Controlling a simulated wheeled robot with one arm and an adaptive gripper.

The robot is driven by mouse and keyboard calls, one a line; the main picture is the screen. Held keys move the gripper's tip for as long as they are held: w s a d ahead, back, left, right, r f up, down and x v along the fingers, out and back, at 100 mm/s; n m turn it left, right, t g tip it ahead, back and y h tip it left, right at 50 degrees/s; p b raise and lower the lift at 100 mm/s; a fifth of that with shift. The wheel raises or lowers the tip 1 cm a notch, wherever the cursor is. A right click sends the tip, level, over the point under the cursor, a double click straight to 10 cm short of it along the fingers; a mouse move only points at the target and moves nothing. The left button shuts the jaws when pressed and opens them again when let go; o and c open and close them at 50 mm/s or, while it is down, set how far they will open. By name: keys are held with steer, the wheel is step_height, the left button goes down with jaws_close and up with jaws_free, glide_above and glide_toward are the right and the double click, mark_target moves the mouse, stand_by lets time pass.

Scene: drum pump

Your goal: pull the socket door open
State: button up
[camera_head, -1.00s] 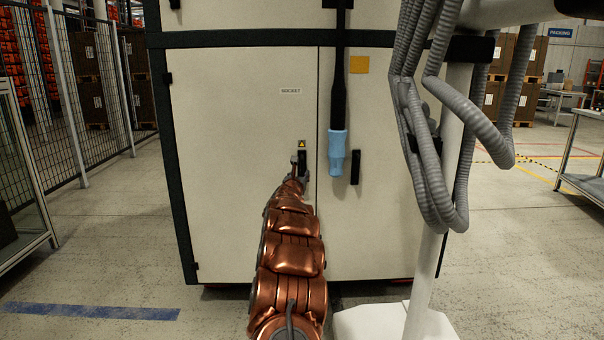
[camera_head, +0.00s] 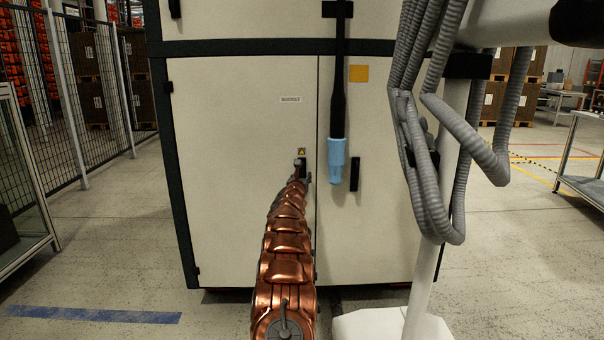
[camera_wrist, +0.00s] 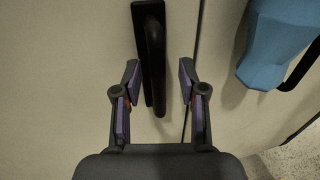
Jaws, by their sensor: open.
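The socket door (camera_head: 232,190) is the cream left panel of the cabinet, with a "SOCKET" label (camera_head: 290,99). It looks closed, flush with the right panel along a dark seam. Its black handle (camera_head: 302,163) is partly hidden behind my arm in the head view. In the wrist view the handle (camera_wrist: 152,50) stands upright ahead, its lower end between the fingers. My gripper (camera_wrist: 158,80) is open, with the two fingers on either side of the handle. I cannot tell whether either finger touches it.
A blue nozzle (camera_head: 336,155) on a black hose hangs right of the seam, also close at the right in the wrist view (camera_wrist: 275,45). A second black handle (camera_head: 355,174) is on the right panel (camera_head: 380,220). Grey hoses (camera_head: 425,170) hang further right.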

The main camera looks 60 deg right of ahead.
steer(key=shift+w+d+p, duration=0.35)
steer(key=shift+d+p, duration=0.2)
steer(key=shift+p, duration=0.15)
jaws_close()
stand_by(0.6)
